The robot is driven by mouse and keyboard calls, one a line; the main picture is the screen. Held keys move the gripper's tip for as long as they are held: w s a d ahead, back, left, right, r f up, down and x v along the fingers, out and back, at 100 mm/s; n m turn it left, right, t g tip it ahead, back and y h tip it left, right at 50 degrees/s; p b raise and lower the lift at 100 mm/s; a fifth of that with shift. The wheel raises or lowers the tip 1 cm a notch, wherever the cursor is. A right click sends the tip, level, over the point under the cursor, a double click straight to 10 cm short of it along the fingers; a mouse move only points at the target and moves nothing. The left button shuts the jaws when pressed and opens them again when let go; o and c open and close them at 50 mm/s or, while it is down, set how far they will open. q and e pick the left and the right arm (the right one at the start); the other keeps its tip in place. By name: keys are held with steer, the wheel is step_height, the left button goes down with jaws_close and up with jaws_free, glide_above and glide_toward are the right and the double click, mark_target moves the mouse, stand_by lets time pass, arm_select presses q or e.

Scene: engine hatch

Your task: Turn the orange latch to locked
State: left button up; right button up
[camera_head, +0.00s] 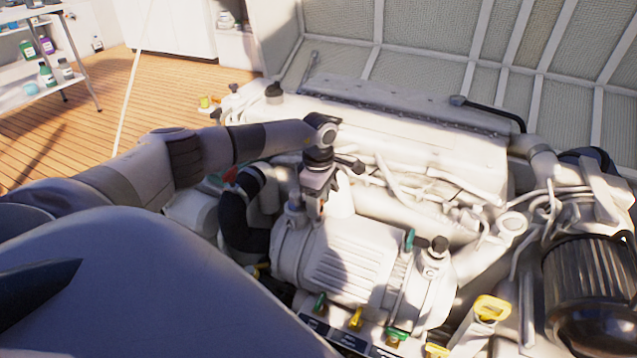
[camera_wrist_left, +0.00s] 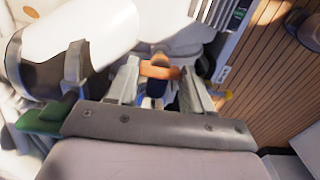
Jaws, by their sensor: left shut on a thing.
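The orange latch (camera_wrist_left: 160,71) shows in the left wrist view as a short orange bar between the two fingers of my left gripper (camera_wrist_left: 160,82). The gripper is shut on it, with one finger at each end of the bar. In the head view my left gripper (camera_head: 317,190) points down at the engine, behind the ribbed light housing. The latch cannot be made out there, and the fingertips are largely hidden. I cannot read the latch's locked or unlocked marking. My right gripper is not in view.
The white engine (camera_head: 400,140) fills the middle, with hoses and pipes close around my left gripper. Green and yellow handles (camera_head: 355,318) line its front edge. A black ribbed cylinder (camera_head: 592,285) stands at right. A shelf with bottles (camera_head: 45,70) and open wooden floor lie at upper left.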

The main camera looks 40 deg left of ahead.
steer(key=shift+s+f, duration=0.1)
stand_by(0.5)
arm_select(q)
steer(key=o, duration=0.8)
steer(key=shift+c, duration=0.2)
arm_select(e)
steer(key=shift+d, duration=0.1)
arm_select(q)
steer(key=shift+r, duration=0.25)
step_height(320, 180, up, 6)
steer(key=p, duration=0.2)
steer(key=shift+p, duration=0.3)
steer(key=shift+r, duration=0.4)
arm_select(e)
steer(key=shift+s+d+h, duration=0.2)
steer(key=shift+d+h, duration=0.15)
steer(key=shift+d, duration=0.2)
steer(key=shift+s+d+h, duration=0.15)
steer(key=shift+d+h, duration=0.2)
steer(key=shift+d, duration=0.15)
